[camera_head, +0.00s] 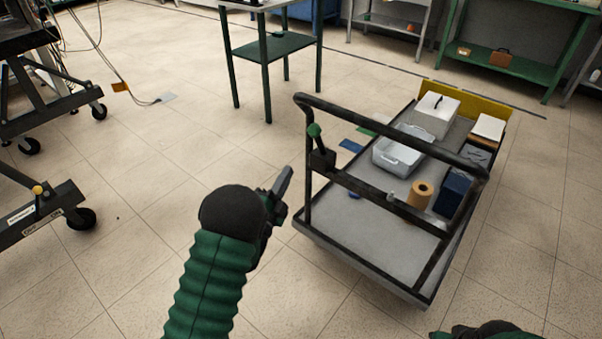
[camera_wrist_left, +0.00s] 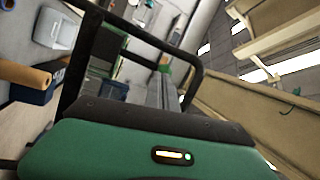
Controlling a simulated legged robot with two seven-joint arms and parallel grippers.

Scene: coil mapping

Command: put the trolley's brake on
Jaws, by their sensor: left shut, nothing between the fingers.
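The trolley (camera_head: 335,235) is a grey flatbed with a black tube handle frame at its near end. A lever with a green tip (camera_head: 314,130) rises from a black block (camera_head: 322,160) on the left part of the frame, tilted up and to the left. My left gripper (camera_head: 284,184) is shut and empty, left of the frame, lower in the picture than the lever and apart from it. The left wrist view shows the black handle tube (camera_wrist_left: 120,32) close by; the fingers do not show there. Of my right arm only a dark and green part shows at the bottom edge.
The trolley carries a white box (camera_head: 437,115), a grey bin (camera_head: 396,158), an orange roll (camera_head: 420,194) and a dark blue box (camera_head: 453,192). A green-legged table (camera_head: 265,75) stands behind. Wheeled black frames (camera_head: 45,100) stand at left.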

